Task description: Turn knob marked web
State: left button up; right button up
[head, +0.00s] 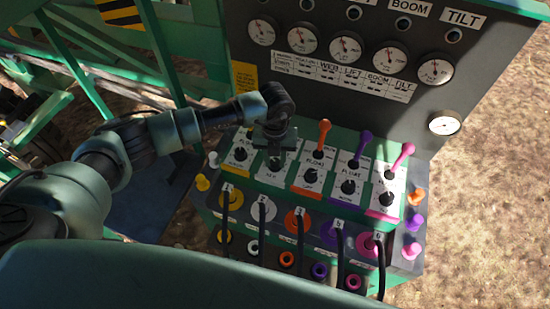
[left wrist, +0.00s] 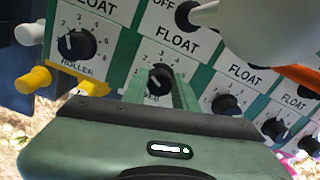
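The control panel has a row of black dial knobs on white plates. The second knob from the left (head: 275,162), in the white-marked column, also shows in the left wrist view (left wrist: 160,79). My left gripper (head: 276,142) is over this column, pointing down at the panel. In the wrist view its green fingers (left wrist: 163,88) are apart, one on each side of the knob; I cannot tell whether they touch it. My right gripper is in neither view.
A white lever (left wrist: 270,30) rises close beside my left gripper. Orange (head: 323,132), purple (head: 361,143) and pink (head: 402,157) levers stand to the right. The roller knob (left wrist: 76,43) is the left neighbour. Gauges (head: 345,48) fill the upright board behind.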

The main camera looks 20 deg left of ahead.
pick_arm(q)
grip_shut()
jog(key=shift+f+m+b, duration=0.2)
jog(key=shift+m+b, duration=0.6)
jog(key=shift+b, duration=0.4)
jog(key=m+b, duration=0.9)
jog(key=b, duration=0.2)
jog(key=shift+f, duration=0.1)
jog(key=m+b, duration=0.9)
jog(key=b, duration=0.1)
jog(key=shift+d+b, duration=0.15)
jog(key=shift+b, duration=0.2)
jog(key=shift+s+r+m+b, duration=0.1)
jog(key=shift+r+m+b, duration=0.05)
jog(key=shift+m+b, duration=0.75)
jog(key=shift+r+m+b, duration=0.15)
jog(key=shift+m+b, duration=0.55)
jog(key=shift+m, duration=0.4)
jog(key=o, duration=1)
grip_release()
